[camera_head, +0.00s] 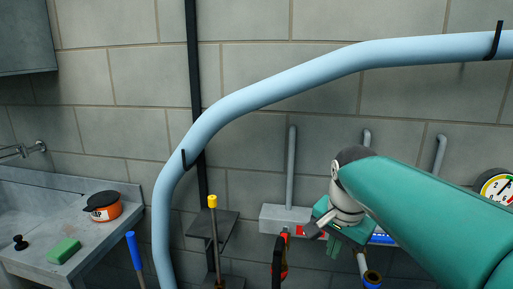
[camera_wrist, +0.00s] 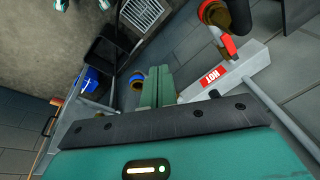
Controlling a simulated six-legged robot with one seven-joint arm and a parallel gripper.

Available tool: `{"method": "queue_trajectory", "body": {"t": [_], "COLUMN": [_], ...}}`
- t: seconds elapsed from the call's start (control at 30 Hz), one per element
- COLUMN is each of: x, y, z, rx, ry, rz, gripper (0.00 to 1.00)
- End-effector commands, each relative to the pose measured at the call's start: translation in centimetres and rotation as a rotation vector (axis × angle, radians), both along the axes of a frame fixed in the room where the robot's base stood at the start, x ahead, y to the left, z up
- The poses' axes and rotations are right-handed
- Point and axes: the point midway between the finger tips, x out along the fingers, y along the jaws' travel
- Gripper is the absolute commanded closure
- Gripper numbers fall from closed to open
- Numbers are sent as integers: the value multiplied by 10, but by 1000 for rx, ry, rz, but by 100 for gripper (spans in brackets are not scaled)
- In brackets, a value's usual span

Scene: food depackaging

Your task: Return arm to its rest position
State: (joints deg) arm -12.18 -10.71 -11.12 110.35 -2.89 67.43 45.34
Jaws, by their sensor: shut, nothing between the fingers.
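My gripper (camera_wrist: 157,88) is teal, and its two fingers are shut together with nothing between them in the wrist view. In the head view my gripper (camera_head: 334,247) hangs below the grey wrist joint, at the end of my teal arm (camera_head: 430,205) reaching in from the right. It is in front of a pale wall fixture with upright pipes. The gap between gripper and fixture cannot be judged. The fixture (camera_wrist: 222,75) shows a red HOT label in the wrist view.
A thick light-blue pipe (camera_head: 270,91) arches along the block wall. A sink counter (camera_head: 38,218) at left holds an orange soap container (camera_head: 103,207) and a green sponge (camera_head: 64,250). Yellow-topped (camera_head: 213,202) and blue-handled (camera_head: 134,249) poles stand low. A gauge (camera_head: 497,187) is at right.

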Motion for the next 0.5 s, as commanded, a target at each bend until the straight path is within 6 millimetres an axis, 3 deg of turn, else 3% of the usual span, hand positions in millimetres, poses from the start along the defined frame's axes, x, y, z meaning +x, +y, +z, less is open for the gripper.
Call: {"method": "queue_trajectory", "body": {"t": [0.03,0.3,0.5], "x": [-17,-96,-137], "y": [-1,2,5], "z": [0,-23,-49], "rx": [-3,-103,-216], "ry": [-26,-165,-236], "rz": [61,431,643], "gripper": [100,100,100]}}
